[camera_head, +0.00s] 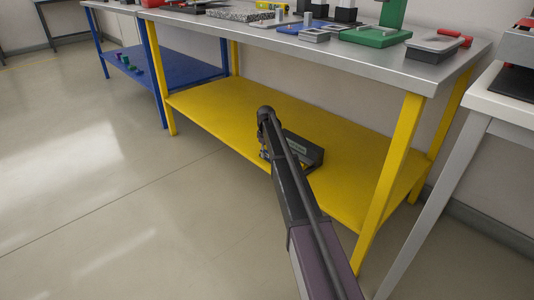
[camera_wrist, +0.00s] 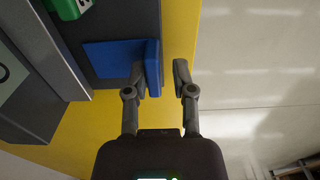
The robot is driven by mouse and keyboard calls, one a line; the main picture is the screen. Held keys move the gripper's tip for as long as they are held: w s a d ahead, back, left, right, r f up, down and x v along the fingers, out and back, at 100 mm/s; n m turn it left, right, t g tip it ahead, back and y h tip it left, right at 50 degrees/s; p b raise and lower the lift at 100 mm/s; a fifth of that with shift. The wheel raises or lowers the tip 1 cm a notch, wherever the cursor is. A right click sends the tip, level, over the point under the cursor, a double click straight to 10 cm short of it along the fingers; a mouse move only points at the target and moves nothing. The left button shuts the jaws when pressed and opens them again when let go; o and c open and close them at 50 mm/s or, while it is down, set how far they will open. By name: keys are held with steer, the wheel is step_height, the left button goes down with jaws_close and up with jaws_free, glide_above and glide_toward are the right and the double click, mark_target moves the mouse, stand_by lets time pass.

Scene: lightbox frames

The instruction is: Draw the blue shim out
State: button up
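The blue shim (camera_wrist: 112,60) shows in the wrist view as a flat plate with a raised tab at its right end. Its plate reaches left into a dark grey block (camera_wrist: 115,15), and the tab stands out past the block's edge. My gripper (camera_wrist: 160,75) is open, with one finger on each side of the tab. The left finger is very close to the tab; I cannot tell if they touch. A clear gap lies between the tab and the right finger. In the head view a dark block (camera_head: 304,152) lies on the yellow shelf, partly behind my arm; I cannot make out the shim there.
The yellow shelf (camera_head: 215,113) is low, under a grey tabletop (camera_head: 395,69), with yellow legs (camera_head: 388,175) at its corners. A green part (camera_wrist: 68,8) sits on the block at top left of the wrist view. The floor (camera_head: 110,210) in front is clear.

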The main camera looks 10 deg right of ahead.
steer(key=shift+r, duration=0.1)
step_height(320, 180, up, 16)
steer(key=p, duration=1.6)
stand_by(1.0)
stand_by(0.5)
steer(key=s+a+r+m+p, duration=0.1)
steer(key=s+a+m, duration=0.15)
steer(key=s, duration=1.95)
steer(key=s+a+r+m+p, duration=0.15)
steer(key=s+m, duration=0.25)
steer(key=s, duration=1.8)
step_height(320, 180, up, 38)
steer(key=w+p, duration=0.1)
steer(key=p, duration=3.7)
steer(key=shift+w+d, duration=0.2)
steer(key=shift+d, duration=0.25)
